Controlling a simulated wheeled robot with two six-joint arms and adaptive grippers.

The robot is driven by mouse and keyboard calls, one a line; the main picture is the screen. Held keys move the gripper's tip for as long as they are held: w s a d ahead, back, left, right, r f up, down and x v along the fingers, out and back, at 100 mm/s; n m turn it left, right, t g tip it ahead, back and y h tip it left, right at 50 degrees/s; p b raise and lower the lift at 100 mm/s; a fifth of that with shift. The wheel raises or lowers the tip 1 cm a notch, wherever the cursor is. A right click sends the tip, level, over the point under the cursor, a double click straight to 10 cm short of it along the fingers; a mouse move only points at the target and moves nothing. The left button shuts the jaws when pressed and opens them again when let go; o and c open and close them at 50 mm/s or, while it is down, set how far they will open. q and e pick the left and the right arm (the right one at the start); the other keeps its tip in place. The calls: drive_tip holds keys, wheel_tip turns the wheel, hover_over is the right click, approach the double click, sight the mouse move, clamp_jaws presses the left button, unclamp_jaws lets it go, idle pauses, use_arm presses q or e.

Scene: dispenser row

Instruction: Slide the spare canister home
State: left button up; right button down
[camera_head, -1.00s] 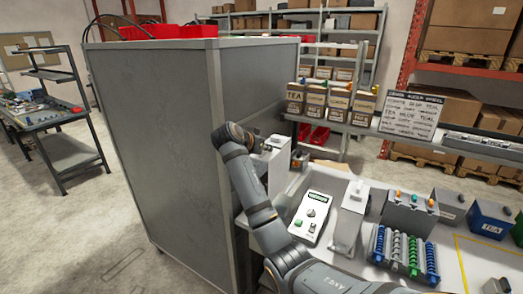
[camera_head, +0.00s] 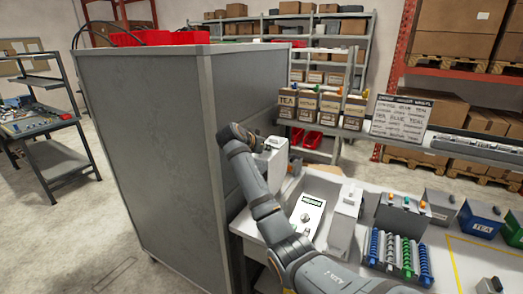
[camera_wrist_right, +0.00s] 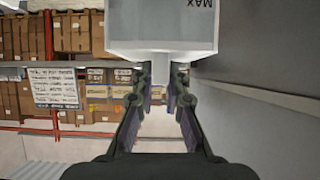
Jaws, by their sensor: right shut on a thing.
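A pale grey-white canister (camera_head: 271,167) hangs beside the tall grey cabinet, left of the worktop's far end. In the wrist view the canister (camera_wrist_right: 160,28), marked MAX, fills the top middle. My right gripper (camera_wrist_right: 160,82) is shut on a narrow pale part below the canister's body, one finger on each side. In the head view my right arm reaches from the bottom up to the canister, and its fingers are mostly hidden there. My left gripper is in neither view.
The grey cabinet (camera_head: 140,150) stands close on the left. The white worktop (camera_head: 275,228) carries a white panel with a green display (camera_head: 308,214), a slim pale unit (camera_head: 345,215), a grey box with coloured knobs (camera_head: 402,214) and a coloured rack (camera_head: 398,252). Labelled boxes (camera_head: 331,105) stand behind.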

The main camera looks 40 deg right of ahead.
sight(272, 144)
drive_tip(key=shift+w+d, duration=0.35)
drive_tip(key=shift+d, duration=0.4)
drive_tip(key=shift+w+d, duration=0.35)
drive_tip(key=shift+d, duration=0.45)
drive_tip(key=shift+w+d, duration=0.35)
drive_tip(key=shift+d, duration=0.4)
drive_tip(key=shift+w+d+f+b, duration=0.15)
drive_tip(key=shift+d+f+b, duration=0.2)
drive_tip(key=shift+f, duration=0.25)
drive_tip(key=shift+w+d+f, duration=0.2)
drive_tip(key=shift+d+f, duration=0.05)
drive_tip(key=shift+d, duration=0.05)
